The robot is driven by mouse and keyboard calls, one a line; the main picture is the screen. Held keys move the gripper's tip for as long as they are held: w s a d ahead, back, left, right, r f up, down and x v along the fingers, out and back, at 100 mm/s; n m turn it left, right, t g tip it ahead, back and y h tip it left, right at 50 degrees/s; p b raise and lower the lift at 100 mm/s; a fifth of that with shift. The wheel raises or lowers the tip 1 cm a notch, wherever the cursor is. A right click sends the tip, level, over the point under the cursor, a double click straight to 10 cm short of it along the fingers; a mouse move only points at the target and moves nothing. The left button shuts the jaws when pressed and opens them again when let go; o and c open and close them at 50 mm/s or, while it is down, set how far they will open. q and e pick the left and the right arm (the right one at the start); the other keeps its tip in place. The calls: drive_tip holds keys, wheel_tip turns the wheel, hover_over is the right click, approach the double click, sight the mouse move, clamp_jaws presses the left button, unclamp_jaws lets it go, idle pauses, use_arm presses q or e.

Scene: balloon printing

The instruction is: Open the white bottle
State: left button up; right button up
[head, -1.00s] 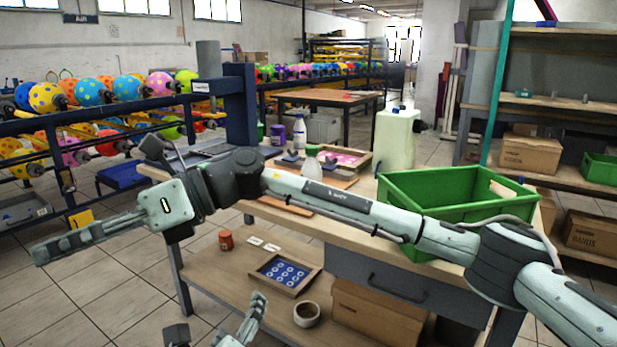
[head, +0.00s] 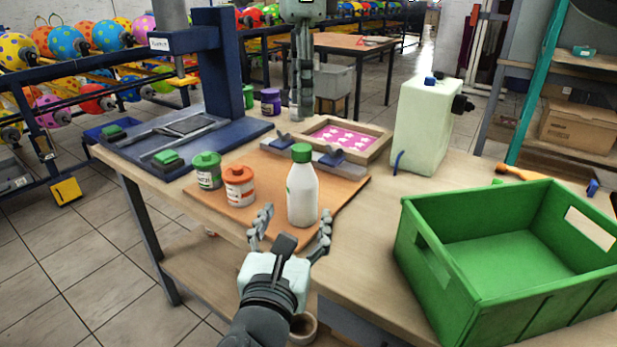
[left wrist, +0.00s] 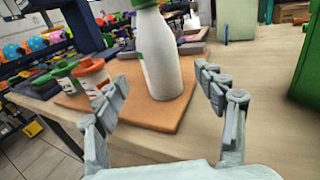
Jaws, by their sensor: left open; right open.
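The white bottle (head: 302,194) with a green cap (head: 301,152) stands upright on the brown board (head: 340,199) near the table's front edge. My left gripper (head: 291,228) is open just in front of the bottle, with its fingers spread to either side of the base. In the left wrist view the bottle (left wrist: 160,60) stands beyond and between the open fingers (left wrist: 165,88), and its cap is cut off at the top. My right gripper (head: 303,100) is high at the top of the head view, fingers pointing down, empty, above the far part of the table.
A green-lidded jar (head: 207,171) and an orange-lidded jar (head: 239,186) stand left of the bottle. Behind is a framed pink star screen (head: 378,150). A large pale canister (head: 424,130) and a green crate (head: 425,250) stand to the right. Bare tabletop (head: 370,255) lies between board and crate.

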sight(303, 193)
use_arm(q)
drive_tip(key=shift+w+d+r, duration=0.1)
drive_tip(key=shift+w, duration=0.5)
drive_tip(key=shift+w+d, duration=0.2)
drive_tip(key=shift+w, duration=0.8)
drive_tip(key=shift+w+d, duration=0.2)
drive_tip(key=shift+w, duration=0.85)
drive_tip(key=shift+w+d, duration=0.2)
drive_tip(key=shift+w, duration=0.8)
drive_tip(key=shift+c, duration=0.5)
clamp_jaws()
